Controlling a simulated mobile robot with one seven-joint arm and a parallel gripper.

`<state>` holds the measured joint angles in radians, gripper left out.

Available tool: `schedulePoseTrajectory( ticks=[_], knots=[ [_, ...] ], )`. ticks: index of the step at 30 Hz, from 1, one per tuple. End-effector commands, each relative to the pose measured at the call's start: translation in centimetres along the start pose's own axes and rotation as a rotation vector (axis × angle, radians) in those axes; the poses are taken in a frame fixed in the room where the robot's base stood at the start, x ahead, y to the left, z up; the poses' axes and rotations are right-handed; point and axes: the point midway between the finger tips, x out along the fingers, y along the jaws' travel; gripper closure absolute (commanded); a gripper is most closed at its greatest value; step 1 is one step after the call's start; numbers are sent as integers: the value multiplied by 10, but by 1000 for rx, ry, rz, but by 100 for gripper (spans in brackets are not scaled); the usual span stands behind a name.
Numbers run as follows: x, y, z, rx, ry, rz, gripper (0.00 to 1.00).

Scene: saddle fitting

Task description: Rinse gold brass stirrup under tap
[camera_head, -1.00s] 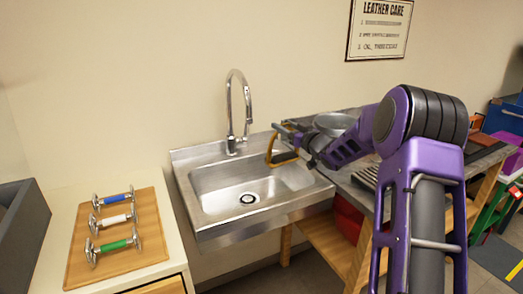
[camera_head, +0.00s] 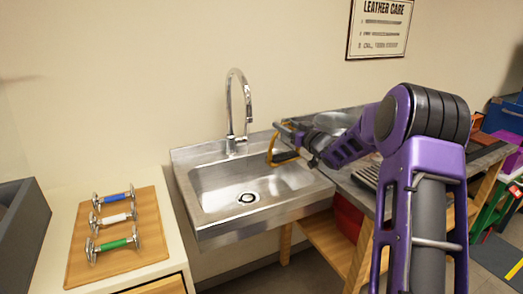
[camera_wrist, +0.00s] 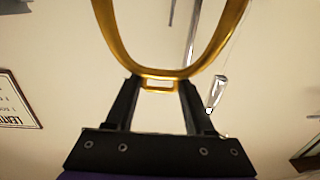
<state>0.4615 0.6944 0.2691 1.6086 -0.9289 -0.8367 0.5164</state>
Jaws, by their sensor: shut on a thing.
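The gold brass stirrup (camera_wrist: 109,32) is held in my gripper (camera_wrist: 160,84), which is shut on the slotted end of its frame. In the head view the stirrup (camera_head: 271,150) hangs over the right part of the steel sink (camera_head: 186,190), with a dark tread at its lower end. My gripper (camera_head: 290,131) reaches it from the right. The chrome tap (camera_head: 230,105) arches at the back of the sink, left of the stirrup and apart from it. I cannot make out any running water. Part of the tap (camera_wrist: 217,92) also shows behind the stirrup in the wrist view.
A wooden board (camera_head: 85,265) with several bits with coloured bars lies on the left counter. A metal bowl (camera_head: 333,122) stands on the right bench behind my arm. A leather care sign (camera_head: 379,28) hangs on the wall. The sink basin is empty.

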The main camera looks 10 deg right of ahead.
Motion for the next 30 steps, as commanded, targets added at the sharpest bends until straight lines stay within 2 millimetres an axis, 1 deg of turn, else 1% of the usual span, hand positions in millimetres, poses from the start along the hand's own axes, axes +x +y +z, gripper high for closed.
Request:
schedulePoseTrajectory(
  ticks=[10,14,30],
  knots=[
    [0,0,-2,-1,2,0,100],
    [-2,2,-5,-1,2,0,100],
    [-36,24,-39,-1,2,1,100]
  ],
)
